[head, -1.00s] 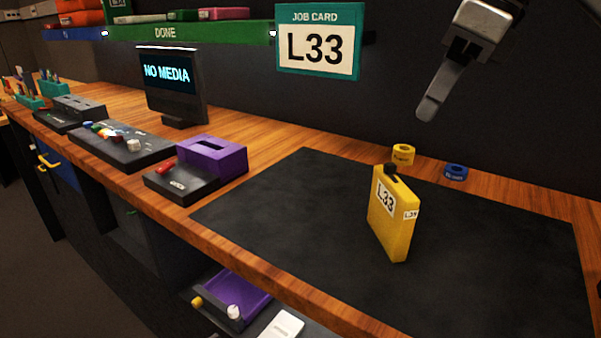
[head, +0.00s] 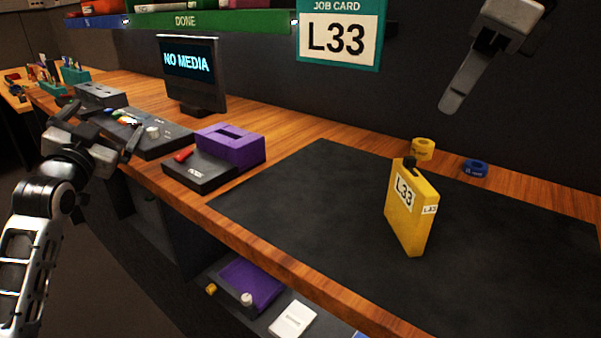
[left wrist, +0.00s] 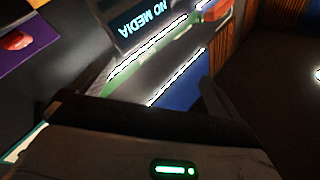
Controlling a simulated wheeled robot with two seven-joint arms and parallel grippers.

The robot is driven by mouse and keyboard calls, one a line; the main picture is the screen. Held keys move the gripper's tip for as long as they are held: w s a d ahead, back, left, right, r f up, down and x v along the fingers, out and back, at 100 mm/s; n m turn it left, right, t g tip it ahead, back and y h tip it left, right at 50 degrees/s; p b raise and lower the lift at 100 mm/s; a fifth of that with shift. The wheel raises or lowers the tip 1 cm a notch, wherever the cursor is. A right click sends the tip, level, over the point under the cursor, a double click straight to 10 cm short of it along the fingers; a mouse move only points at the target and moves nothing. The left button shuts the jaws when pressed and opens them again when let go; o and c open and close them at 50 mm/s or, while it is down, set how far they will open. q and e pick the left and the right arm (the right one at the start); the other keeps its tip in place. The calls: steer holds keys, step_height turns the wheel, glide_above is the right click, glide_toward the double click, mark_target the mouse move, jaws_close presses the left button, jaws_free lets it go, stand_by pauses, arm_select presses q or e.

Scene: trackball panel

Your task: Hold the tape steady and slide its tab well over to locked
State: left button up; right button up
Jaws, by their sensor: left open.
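The yellow tape (head: 411,222) stands upright on the black mat (head: 320,230). Its front label reads L33, and a small label is on its side face. A small black tab (head: 410,163) sticks up at its top edge; its exact lock position is too small to tell. My left gripper (head: 98,128) is open and empty at the left, near the bench's front edge, well away from the tape. My right gripper (head: 462,88) hangs at the upper right, above and behind the tape, apart from it. Its fingers overlap, so its opening is unclear.
A job card (head: 340,35) reads L33. A purple slotted block on a dark base (head: 230,148), a NO MEDIA screen (head: 190,75) and a control panel (head: 150,138) stand left of the mat. Yellow (head: 423,149) and blue (head: 475,168) rings lie behind it. The mat around the tape is clear.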

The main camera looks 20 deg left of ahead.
arm_select(q)
steer(key=w+d+r+m+g+h, duration=0.1)
steer(key=w+d+r+m+h, duration=0.15)
steer(key=d+h, duration=0.7)
steer(key=w+d+r+m+h, duration=0.2)
steer(key=w+d+m+h, duration=0.25)
steer(key=d, duration=0.95)
steer(key=m+g+h, duration=0.4)
steer(key=g+h, duration=0.2)
steer(key=g, duration=0.6)
glide_toward(402, 203)
steer(key=x, duration=1.1)
steer(key=shift+w, duration=0.1)
